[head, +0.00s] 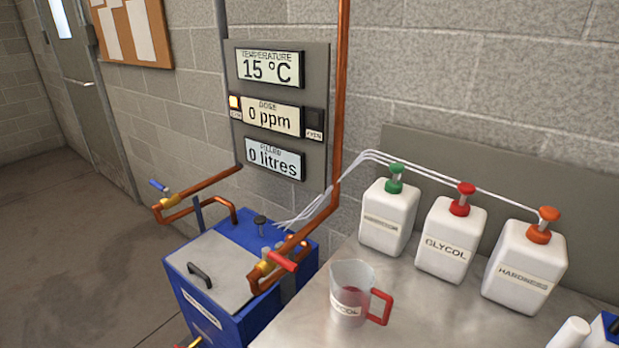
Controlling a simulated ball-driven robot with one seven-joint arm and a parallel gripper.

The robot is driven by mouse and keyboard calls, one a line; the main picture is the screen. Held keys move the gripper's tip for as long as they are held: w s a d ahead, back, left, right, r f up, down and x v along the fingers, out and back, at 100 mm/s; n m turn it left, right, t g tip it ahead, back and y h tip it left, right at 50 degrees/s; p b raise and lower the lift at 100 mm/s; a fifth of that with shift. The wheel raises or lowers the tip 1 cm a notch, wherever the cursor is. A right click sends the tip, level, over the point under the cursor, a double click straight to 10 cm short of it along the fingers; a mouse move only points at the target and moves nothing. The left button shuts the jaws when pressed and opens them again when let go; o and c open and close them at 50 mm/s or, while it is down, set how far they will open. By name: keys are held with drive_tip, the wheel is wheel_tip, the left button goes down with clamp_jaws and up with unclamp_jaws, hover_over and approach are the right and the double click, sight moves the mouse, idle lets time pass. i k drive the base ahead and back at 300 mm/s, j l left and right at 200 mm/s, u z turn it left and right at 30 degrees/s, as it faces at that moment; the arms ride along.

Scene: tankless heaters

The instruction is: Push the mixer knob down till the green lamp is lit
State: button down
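A small black knob (260,221) stands up on a thin stem from the top of the blue tank (230,325), behind its grey lid; it looks like the mixer knob. On the grey wall panel (313,165), a lamp on the left (234,101) glows yellow. A lamp on the right (314,120) is dark, and its small label is too blurred to read. No green light shows. The displays read 15 °C (270,68), 0 ppm (271,115) and 0 litres (275,159). My gripper is not in view.
Copper pipes with a red-levered valve (280,261) and a blue-levered valve (159,186) flank the knob. White tubes run close by. A clear jug (350,285) and pump bottles with green (390,217), red (451,238) and orange (525,264) tops stand on the bench.

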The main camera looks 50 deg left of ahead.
sight(259, 221)
drive_tip(key=u, duration=1.45)
drive_tip(key=l+u, duration=0.3)
drive_tip(key=l, duration=0.45)
drive_tip(key=l+u, duration=0.35)
drive_tip(key=l, duration=0.4)
